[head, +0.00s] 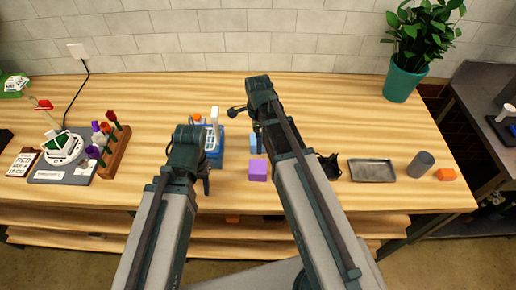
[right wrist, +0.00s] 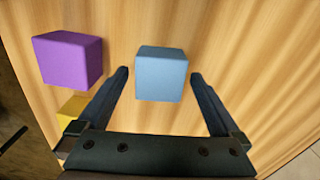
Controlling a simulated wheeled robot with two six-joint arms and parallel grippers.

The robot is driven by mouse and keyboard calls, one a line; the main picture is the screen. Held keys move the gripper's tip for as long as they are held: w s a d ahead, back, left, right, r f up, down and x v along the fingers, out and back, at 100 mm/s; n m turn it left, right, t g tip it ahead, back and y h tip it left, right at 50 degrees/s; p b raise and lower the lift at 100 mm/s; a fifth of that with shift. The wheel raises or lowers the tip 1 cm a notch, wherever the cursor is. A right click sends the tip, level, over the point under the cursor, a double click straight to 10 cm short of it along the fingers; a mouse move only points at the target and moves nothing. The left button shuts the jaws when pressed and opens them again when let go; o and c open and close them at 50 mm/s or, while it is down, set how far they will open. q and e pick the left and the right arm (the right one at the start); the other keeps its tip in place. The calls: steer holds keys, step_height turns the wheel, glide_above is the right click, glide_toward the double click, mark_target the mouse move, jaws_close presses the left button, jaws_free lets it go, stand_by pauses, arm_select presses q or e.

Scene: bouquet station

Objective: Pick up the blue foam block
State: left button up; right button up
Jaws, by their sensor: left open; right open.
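The blue foam block (right wrist: 161,74) stands on the wooden table between the two spread fingertips of my right gripper (right wrist: 159,74). Both fingers look clear of its sides, with a gap on the left and on the right. In the head view the blue block (head: 253,143) shows only in part, beside my right gripper (head: 247,124). My right gripper is open and empty. My left gripper (head: 206,184) is open, over the front part of the table, left of the blocks, with nothing seen in it.
A purple block (right wrist: 68,60) is close left of the blue one, with a yellow block (right wrist: 72,108) nearer. A blue caddy (head: 213,158) stands to the left. A grey tray (head: 372,171), grey cup (head: 420,164) and orange block (head: 446,175) are at right.

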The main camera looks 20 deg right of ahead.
arm_select(q)
steer(key=shift+f, duration=0.55)
arm_select(e)
steer(key=shift+f, duration=0.5)
arm_select(q)
steer(key=shift+r, duration=0.1)
arm_select(e)
steer(key=shift+r, duration=0.1)
steer(key=shift+c, duration=0.2)
steer(key=c, duration=1.2)
arm_select(q)
steer(key=shift+r, duration=0.15)
arm_select(e)
steer(key=shift+r, duration=0.1)
steer(key=shift+c, duration=0.2)
step_height(320, 180, up, 10)
steer(key=p, duration=1)
arm_select(q)
step_height(320, 180, up, 10)
